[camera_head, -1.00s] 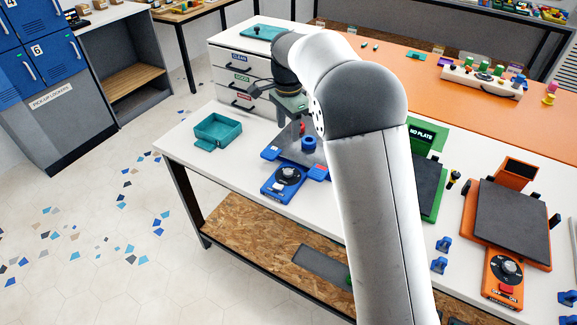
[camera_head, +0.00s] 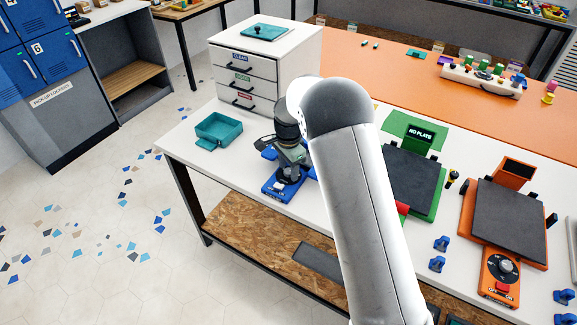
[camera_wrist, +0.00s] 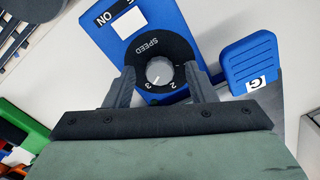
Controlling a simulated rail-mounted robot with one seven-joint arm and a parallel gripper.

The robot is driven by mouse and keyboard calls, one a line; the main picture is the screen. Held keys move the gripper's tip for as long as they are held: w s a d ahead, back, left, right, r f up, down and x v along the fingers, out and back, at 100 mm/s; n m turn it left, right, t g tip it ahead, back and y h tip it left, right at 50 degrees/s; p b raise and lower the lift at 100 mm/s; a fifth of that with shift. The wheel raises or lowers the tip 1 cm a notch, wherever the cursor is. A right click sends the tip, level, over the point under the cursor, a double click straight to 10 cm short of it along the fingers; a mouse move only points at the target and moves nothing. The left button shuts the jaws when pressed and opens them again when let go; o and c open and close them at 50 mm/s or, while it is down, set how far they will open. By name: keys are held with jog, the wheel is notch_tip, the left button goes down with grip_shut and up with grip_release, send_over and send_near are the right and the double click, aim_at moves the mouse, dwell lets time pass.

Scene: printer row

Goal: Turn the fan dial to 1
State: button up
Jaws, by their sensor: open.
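The blue printer's front panel (camera_head: 272,191) is at the middle left of the bench. In the wrist view its fan dial (camera_wrist: 160,70) is a pale round knob in a black ring marked SPEED. The numbers 3 and 2 show on the ring's near side; the 1 is not readable. A mark on the knob seems to point between them, closer to 3. My gripper (camera_wrist: 159,72) is open, with one finger on each side of the knob. Whether the fingers touch it I cannot tell. In the head view my wrist hides the dial.
A blue tab with a lettered label (camera_wrist: 255,65) is close to the right finger. A white switch (camera_wrist: 130,21) sits on the panel beyond the dial. A teal tray (camera_head: 219,130) stands left of the blue printer; green (camera_head: 410,185) and orange (camera_head: 512,222) printers stand to the right.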

jog(key=c, duration=1)
jog(key=shift+o, duration=0.2)
